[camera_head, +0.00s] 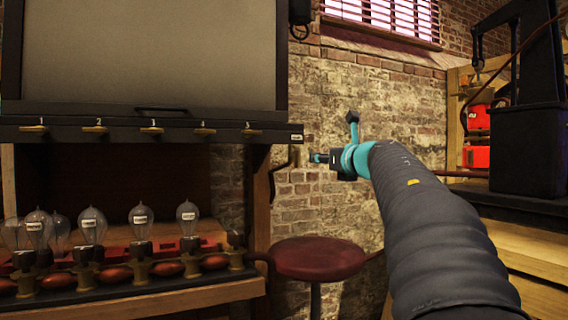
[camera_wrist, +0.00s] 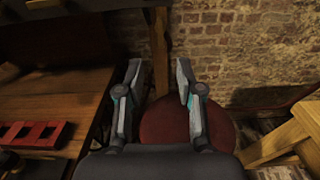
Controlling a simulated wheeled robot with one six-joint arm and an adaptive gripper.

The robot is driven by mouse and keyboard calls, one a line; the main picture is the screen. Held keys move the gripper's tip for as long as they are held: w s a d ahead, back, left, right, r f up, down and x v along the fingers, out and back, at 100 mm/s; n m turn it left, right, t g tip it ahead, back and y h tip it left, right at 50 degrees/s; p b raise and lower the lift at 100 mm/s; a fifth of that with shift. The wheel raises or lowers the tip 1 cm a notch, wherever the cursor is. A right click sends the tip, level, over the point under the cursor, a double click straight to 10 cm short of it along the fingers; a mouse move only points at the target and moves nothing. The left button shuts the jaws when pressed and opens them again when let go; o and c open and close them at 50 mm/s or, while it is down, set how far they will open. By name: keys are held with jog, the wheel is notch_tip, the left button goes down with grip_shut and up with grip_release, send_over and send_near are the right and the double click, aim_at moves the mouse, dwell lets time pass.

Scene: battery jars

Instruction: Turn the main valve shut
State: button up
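My gripper (camera_head: 335,138) is in the air in front of the brick wall, to the right of the dark cabinet. In the wrist view its two fingers (camera_wrist: 159,75) stand wide apart with nothing between them. A row of numbered brass handles (camera_head: 151,129) runs along the dark rail under the grey panel. At the rail's right end is a small white label (camera_head: 296,138), too small to read. Below it a dark bent pipe or lever (camera_head: 280,168) sticks out by the wooden post, left of my gripper and apart from it. I cannot tell for sure which part is the main valve.
A round red stool (camera_head: 318,258) stands below my gripper; it also shows in the wrist view (camera_wrist: 165,125). Glass bulbs (camera_head: 140,220) stand along the bench at left. A black machine (camera_head: 530,150) and wooden bench are at right.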

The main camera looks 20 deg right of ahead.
aim_at(299, 157)
jog(key=w+p, duration=0.1)
jog(key=w, duration=0.6)
jog(key=w+p, duration=0.1)
jog(key=w, duration=0.5)
jog(key=shift+w+a+p, duration=0.2)
jog(key=shift+w+p, duration=0.1)
jog(key=shift+w, duration=0.05)
grip_shut()
